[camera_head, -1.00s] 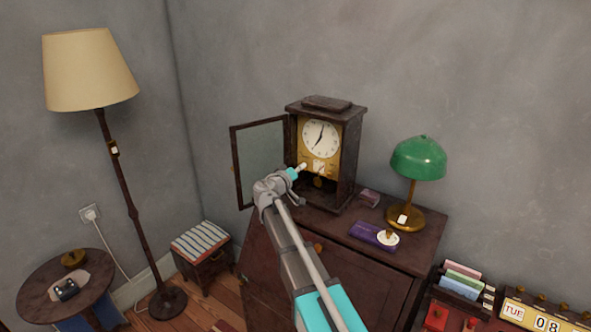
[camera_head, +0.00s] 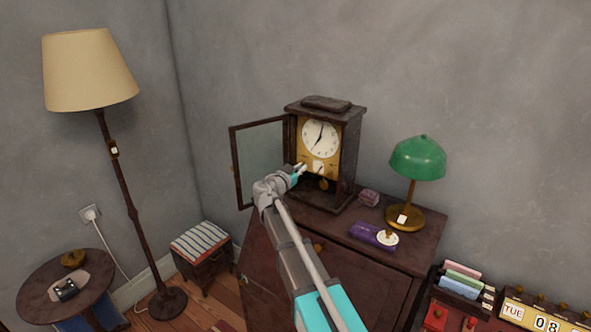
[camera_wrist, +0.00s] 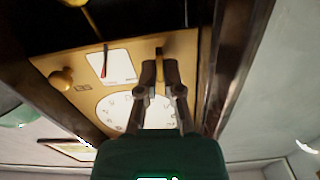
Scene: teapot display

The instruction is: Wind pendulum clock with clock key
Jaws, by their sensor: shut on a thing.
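The pendulum clock (camera_head: 324,135) stands on the dark wooden cabinet. Its glass door (camera_head: 260,160) is swung open to the left. Its white dial shows above a brass panel, and the round brass pendulum bob (camera_head: 323,184) hangs below. My gripper (camera_head: 300,169) is at the lower left of the clock front. In the wrist view my gripper (camera_wrist: 160,70) is shut on a narrow brass piece, seemingly the clock key (camera_wrist: 159,54), against the brass panel (camera_wrist: 190,52). I cannot tell whether the key sits in a hole. A brass knob (camera_wrist: 62,78) and a white card with a red pointer (camera_wrist: 110,66) show beside it.
A green lamp (camera_head: 418,158), a purple box (camera_head: 373,236) and a small pinkish box (camera_head: 369,196) stand on the cabinet (camera_head: 415,262), right of the clock. A floor lamp (camera_head: 90,68) and striped stool (camera_head: 200,240) stand left. The open door is close to my wrist.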

